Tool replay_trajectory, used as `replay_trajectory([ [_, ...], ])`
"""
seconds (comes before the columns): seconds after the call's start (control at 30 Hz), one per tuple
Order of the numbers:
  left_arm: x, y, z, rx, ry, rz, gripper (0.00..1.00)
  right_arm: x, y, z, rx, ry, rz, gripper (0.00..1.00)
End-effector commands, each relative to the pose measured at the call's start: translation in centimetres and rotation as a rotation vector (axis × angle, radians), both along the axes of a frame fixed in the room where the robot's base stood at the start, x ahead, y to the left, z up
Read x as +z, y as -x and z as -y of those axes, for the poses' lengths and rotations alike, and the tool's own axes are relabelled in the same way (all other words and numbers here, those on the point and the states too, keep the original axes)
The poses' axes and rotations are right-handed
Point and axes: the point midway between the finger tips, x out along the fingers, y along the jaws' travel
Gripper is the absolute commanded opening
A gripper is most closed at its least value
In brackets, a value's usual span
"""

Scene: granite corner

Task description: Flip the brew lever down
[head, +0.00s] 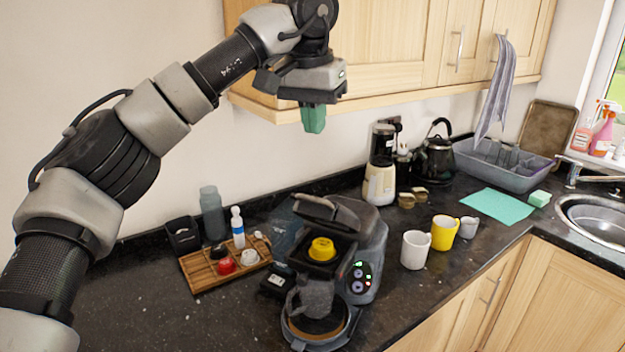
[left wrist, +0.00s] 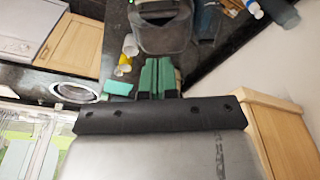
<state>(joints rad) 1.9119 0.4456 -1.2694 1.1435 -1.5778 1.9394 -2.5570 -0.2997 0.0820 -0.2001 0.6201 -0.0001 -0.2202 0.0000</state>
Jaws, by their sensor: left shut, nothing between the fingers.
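The coffee machine (head: 340,255) stands on the dark counter with its top part (head: 328,212) raised and tilted back. A yellow capsule (head: 322,249) sits in the opening below it. I cannot clearly tell a separate brew lever from the raised top part. My left gripper (head: 314,120) hangs high above and behind the machine, apart from it, with its green fingers shut and empty. In the left wrist view the shut fingers (left wrist: 157,76) point toward the machine (left wrist: 163,35), which is cut off by the top edge. My right gripper is not in view.
A wooden tray (head: 207,277) with capsules is left of the machine. White (head: 415,250) and yellow (head: 444,233) mugs stand to its right. A blender (head: 381,170) and kettle (head: 434,158) are behind. The wall cupboards (head: 390,45) are close to my left gripper.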

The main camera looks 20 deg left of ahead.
Motion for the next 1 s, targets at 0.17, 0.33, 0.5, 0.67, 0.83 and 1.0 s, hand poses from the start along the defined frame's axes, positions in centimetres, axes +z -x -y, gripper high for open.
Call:
replay_trajectory([
  [0.17,-3.8,-0.8,0.0,0.000,-0.002,-0.005,0.00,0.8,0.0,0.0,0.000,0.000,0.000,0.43],
  [0.33,-7.3,-1.4,0.1,0.000,-0.002,-0.005,0.00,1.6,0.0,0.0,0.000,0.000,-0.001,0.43],
  [0.5,-9.2,-0.1,0.0,-0.002,-0.001,-0.002,0.00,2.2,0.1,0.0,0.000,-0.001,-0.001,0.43],
  [0.67,-10.3,0.6,-0.1,-0.001,0.000,-0.001,0.00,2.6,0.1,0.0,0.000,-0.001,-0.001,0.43],
  [0.83,-10.7,0.8,-0.1,0.000,0.000,0.000,0.00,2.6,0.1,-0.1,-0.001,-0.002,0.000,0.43],
  [1.0,-10.7,0.8,-0.1,0.000,0.000,0.000,0.00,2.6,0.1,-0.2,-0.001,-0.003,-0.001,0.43],
])
